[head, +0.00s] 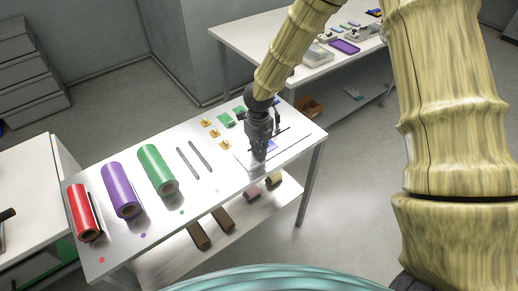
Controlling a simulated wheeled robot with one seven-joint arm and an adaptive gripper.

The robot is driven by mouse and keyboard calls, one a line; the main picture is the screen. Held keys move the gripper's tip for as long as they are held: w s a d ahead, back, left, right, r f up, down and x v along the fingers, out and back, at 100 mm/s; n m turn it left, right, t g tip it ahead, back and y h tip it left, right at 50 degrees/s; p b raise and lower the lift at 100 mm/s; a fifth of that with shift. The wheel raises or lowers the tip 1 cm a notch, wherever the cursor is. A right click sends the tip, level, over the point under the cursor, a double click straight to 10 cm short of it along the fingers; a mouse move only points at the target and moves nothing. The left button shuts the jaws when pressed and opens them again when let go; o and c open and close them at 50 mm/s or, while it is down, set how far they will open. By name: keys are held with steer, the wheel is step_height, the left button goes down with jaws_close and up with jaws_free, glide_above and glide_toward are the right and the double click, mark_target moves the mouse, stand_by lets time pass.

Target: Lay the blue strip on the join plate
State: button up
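My gripper (259,153) points down over the right part of the white table, above a pale, dark-edged plate that looks like the join plate (244,162).
Red (82,212), purple (121,190) and green (157,169) rolls lie on the left of the table (205,205). Two dark bars (200,156), several yellow pieces and green pieces (226,119) lie behind. Another table (240,35) stands behind.

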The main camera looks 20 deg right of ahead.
steer(key=o, duration=0.5)
steer(key=shift+r, duration=0.15)
step_height(320, 180, up, 12)
stand_by(0.4)
steer(key=shift+s+f, duration=0.1)
steer(key=shift+f, duration=0.1)
